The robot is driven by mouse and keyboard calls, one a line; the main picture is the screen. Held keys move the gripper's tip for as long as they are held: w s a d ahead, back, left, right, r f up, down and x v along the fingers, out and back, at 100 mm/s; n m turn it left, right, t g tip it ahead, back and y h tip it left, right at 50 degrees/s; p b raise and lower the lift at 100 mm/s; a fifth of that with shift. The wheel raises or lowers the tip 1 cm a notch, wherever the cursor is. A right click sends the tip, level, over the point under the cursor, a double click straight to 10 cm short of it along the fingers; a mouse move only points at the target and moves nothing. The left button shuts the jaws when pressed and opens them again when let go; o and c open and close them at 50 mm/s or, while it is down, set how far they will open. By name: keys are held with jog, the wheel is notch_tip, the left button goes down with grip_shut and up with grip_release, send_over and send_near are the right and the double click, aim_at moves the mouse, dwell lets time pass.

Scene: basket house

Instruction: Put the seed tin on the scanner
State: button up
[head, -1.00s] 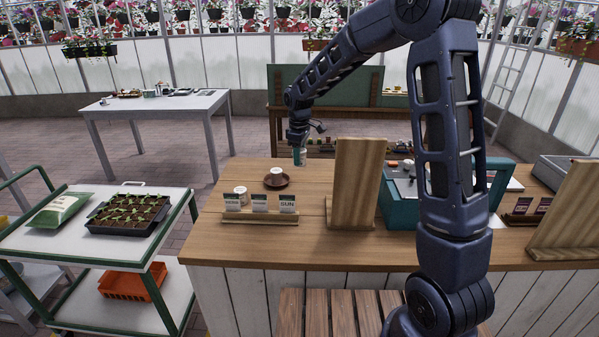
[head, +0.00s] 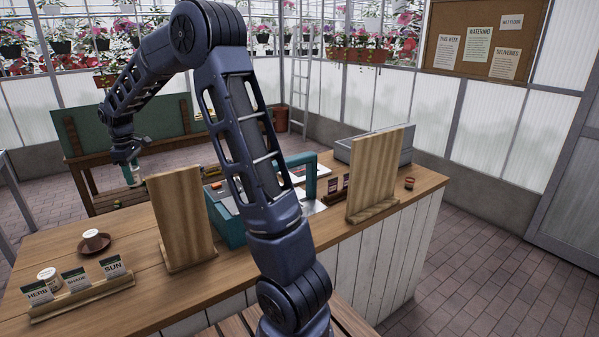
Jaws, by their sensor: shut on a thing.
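My gripper (head: 130,163) hangs at the left, above the counter's far side. It is shut on a small cylindrical tin (head: 132,177), greenish and pale, which I take for the seed tin; its label is too small to read. The tin is held upright, left of a tall wooden board. I cannot pick out the scanner with certainty. A flat pale plate (head: 313,207) lies on the counter behind my arm, partly hidden, beside a teal tote (head: 226,222).
Two upright wooden boards (head: 180,220) (head: 378,170) stand on the counter (head: 130,300). A white-lidded tin (head: 93,239) sits on a brown saucer (head: 80,246). Another tin (head: 48,276) stands behind a seed-card rack (head: 85,298).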

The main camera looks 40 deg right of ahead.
jog(key=w+d+m, duration=0.2)
jog(key=w+d, duration=0.3)
jog(key=d, duration=0.7)
jog(key=w+d+r+m, duration=0.1)
jog(key=w+d+m, duration=0.25)
jog(key=d, duration=0.75)
jog(key=w+d+m, duration=0.2)
jog(key=w+d, duration=0.3)
jog(key=d, duration=0.7)
jog(key=s+d+m, duration=0.3)
jog(key=d, duration=1.5)
jog(key=s+d+m, duration=0.3)
jog(key=d+m, duration=0.1)
jog(key=d, duration=1.5)
jog(key=f, duration=1.9)
jog(key=shift+w+a+f, duration=0.15)
jog(key=shift+a+f, duration=0.05)
jog(key=shift+f, duration=0.05)
jog(key=shift+f, duration=0.1)
jog(key=o, duration=1)
